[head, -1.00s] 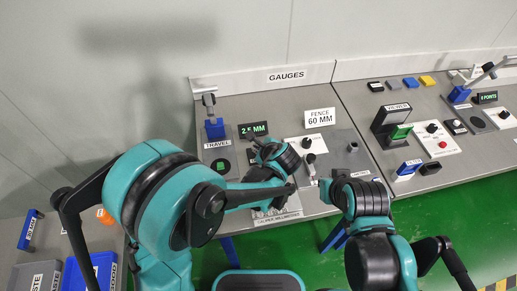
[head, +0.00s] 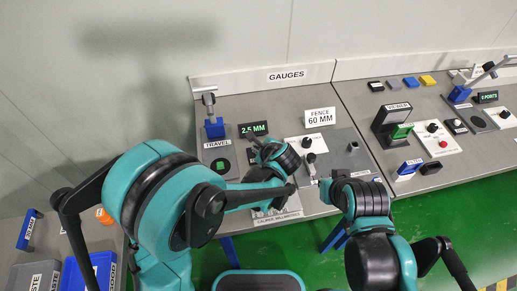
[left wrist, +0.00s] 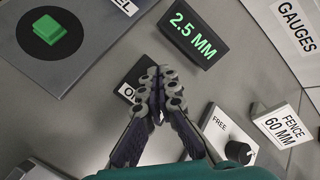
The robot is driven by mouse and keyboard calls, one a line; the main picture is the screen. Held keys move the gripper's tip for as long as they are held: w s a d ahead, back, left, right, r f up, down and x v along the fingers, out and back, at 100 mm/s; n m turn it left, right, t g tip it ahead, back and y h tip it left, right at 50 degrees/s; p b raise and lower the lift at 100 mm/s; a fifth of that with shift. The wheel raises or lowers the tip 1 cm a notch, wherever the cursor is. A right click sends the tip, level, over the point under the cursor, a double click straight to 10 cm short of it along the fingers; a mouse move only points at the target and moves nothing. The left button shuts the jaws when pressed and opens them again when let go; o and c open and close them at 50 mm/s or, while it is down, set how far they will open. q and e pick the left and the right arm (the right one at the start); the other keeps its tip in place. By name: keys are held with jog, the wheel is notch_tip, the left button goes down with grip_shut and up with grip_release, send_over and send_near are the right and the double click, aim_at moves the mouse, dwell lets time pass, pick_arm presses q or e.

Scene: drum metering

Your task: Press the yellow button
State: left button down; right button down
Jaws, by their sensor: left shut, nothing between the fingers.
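No yellow button shows for certain in either view. My left gripper (left wrist: 158,78) is shut and empty in the left wrist view. Its fingertips are over a small dark plate (left wrist: 127,92) with a partly covered label starting with "O"; whatever lies under the tips is hidden, and I cannot tell whether they touch. In the head view my left gripper (head: 256,146) is near the green-lit 2.5 MM display (head: 254,129), mostly hidden by its own wrist. My right gripper (head: 314,182) is low at the front of the gauge bench, and its fingers are too small to read.
A green square on a black disc (left wrist: 46,30) lies left of the fingers, and a FREE knob (left wrist: 239,151) lies right. The FENCE 60 MM sign (head: 319,117) stands behind. A flat yellow block (head: 427,80) lies on the right bench, beside a blue one (head: 410,82).

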pick_arm(q)
jog(key=shift+f, duration=0.3)
jog(key=shift+r, duration=0.5)
notch_tip(320, 180, up, 6)
jog(key=p, duration=0.4)
jog(key=shift+p, duration=0.3)
dwell(0.4)
